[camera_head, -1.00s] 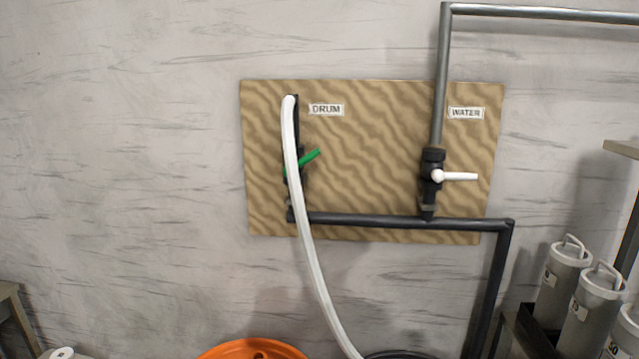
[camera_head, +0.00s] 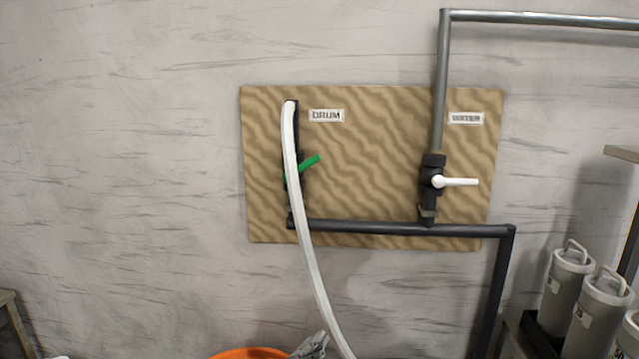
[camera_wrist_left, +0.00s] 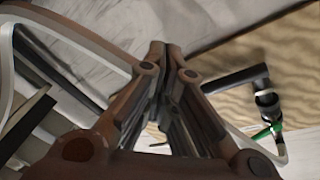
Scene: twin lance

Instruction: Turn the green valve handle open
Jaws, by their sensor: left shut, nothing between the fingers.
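The green valve handle (camera_head: 310,163) sits on the dark pipe under the DRUM label, tilted up to the right. The white hose (camera_head: 303,215) runs down in front of that valve and hides part of it. The handle also shows at the right of the left wrist view (camera_wrist_left: 266,131). My left gripper (camera_head: 318,340) is at the bottom edge of the head view, well below the handle and apart from it. In the left wrist view its fingers (camera_wrist_left: 166,55) are together with nothing between them. My right gripper is not in view.
A second valve with a white handle (camera_head: 460,182) sits under the right label on the wooden board (camera_head: 370,150). An orange object (camera_head: 245,354) is at the bottom. Grey canisters (camera_head: 597,305) stand at the lower right. The wall left of the board is clear.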

